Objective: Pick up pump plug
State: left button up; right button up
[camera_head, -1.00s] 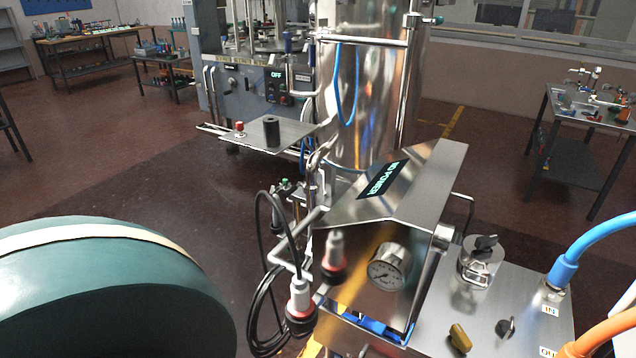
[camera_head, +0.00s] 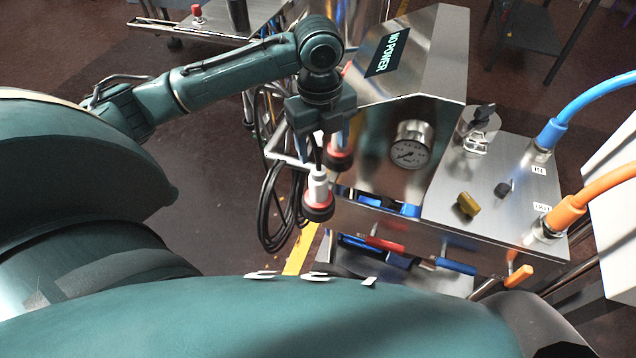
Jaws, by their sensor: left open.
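A plug (camera_head: 318,192) with a white body, a red ring and a black base hangs at the left side of the steel pump unit (camera_head: 390,120). A second similar plug (camera_head: 340,153) sits just behind it, partly hidden by my gripper. I cannot tell which one is the pump plug. My left gripper (camera_head: 319,128) is open, just above the front plug and over its cable. Its fingertips are hard to make out, and I cannot tell whether they touch the plug. My right gripper is out of view.
The unit's display (camera_head: 388,54) reads NO POWER. A gauge (camera_head: 411,145), knobs, a blue hose (camera_head: 585,105) and an orange hose (camera_head: 600,192) are on the unit. Black cable loops (camera_head: 270,215) hang left of the plugs. Floor is clear farther left.

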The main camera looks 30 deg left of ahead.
pick_arm(q)
jog(key=shift+a+r, duration=0.45)
jog(key=shift+a, duration=0.05)
jog(key=shift+s+f+m, duration=0.1)
jog(key=shift+f+m, duration=0.15)
jog(key=shift+m, duration=0.05)
notch_tip(320, 180, down, 12)
jog(key=shift+f, duration=0.15)
jog(key=c, duration=1.2)
jog(key=shift+c, duration=0.2)
